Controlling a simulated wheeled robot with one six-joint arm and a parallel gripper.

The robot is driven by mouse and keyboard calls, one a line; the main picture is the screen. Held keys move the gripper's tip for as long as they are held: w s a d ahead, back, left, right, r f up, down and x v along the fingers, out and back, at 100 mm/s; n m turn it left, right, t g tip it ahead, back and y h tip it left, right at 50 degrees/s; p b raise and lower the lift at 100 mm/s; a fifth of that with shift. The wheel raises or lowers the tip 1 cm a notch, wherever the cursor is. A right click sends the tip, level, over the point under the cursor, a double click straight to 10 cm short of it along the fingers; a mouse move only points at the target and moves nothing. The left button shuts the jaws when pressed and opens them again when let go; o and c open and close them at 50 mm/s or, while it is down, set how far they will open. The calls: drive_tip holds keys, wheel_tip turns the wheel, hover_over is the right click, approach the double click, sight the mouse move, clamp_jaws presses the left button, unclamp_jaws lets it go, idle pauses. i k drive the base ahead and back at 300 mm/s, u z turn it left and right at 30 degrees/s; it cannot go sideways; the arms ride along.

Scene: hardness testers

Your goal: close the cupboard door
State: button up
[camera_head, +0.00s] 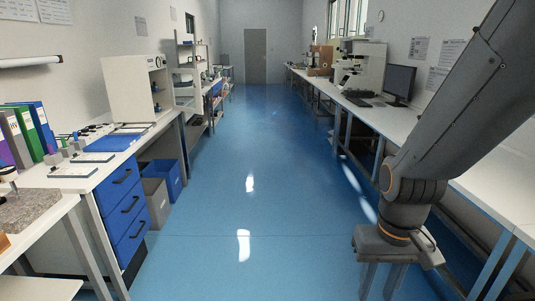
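A white cupboard-like box (128,88) stands on the left bench. A broad plain white panel faces me, and a narrow side with small dark round parts shows at its right. I cannot tell for sure which face is the door or how far it stands open. My grey arm comes down from the upper right. My gripper (386,279) points down at the lower right, far from the box and across the aisle from it. Its fingers run towards the bottom edge of the picture, and their spacing is unclear. I see nothing held in it.
The blue floor (230,190) of the aisle is clear up to the far door (255,56). Blue drawers (124,208) and blue and grey bins (160,178) line the left. A right bench (390,118) carries a monitor (399,83) and a tester (360,66).

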sight(196, 72)
drive_tip(key=z, duration=0.25)
drive_tip(key=i, duration=1.8)
drive_tip(key=z, duration=0.3)
drive_tip(key=i, duration=1.85)
drive_tip(key=u, duration=0.25)
drive_tip(key=i, duration=1.7)
drive_tip(key=u, duration=1.3)
drive_tip(key=i, duration=1.1)
drive_tip(key=u, duration=1.4)
drive_tip(key=i, duration=0.65)
drive_tip(key=u, duration=0.2)
drive_tip(key=k, duration=0.45)
drive_tip(key=u, duration=0.75)
drive_tip(key=i, duration=0.75)
drive_tip(key=z, duration=0.1)
